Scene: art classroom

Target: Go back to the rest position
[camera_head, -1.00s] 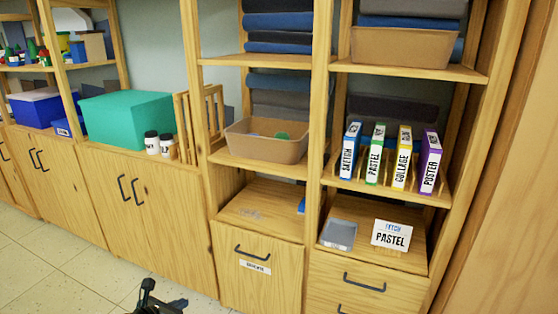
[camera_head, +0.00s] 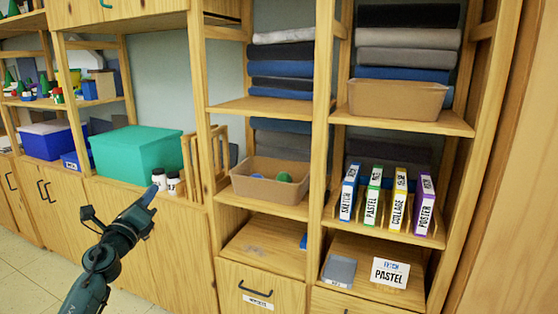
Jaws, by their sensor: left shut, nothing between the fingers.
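My left arm comes up from the lower left in the head view. My left gripper (camera_head: 146,200) is shut and empty, raised in front of the lower cabinet doors. Its tip appears just below two small white jars (camera_head: 173,183) with dark lids; I cannot tell how far it is from them. My right gripper is out of view. The box labelled PASTEL (camera_head: 372,198), with a green edge, stands upright in the row above, between the SKETCH and COLLAGE boxes.
A grey tray (camera_head: 339,271) lies left of the card. A tan bin (camera_head: 269,186) sits on the middle shelf, another tan bin (camera_head: 396,99) higher up. A teal box (camera_head: 136,150) and a blue box (camera_head: 46,139) stand on the left cabinets. Tiled floor (camera_head: 22,270) shows at lower left.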

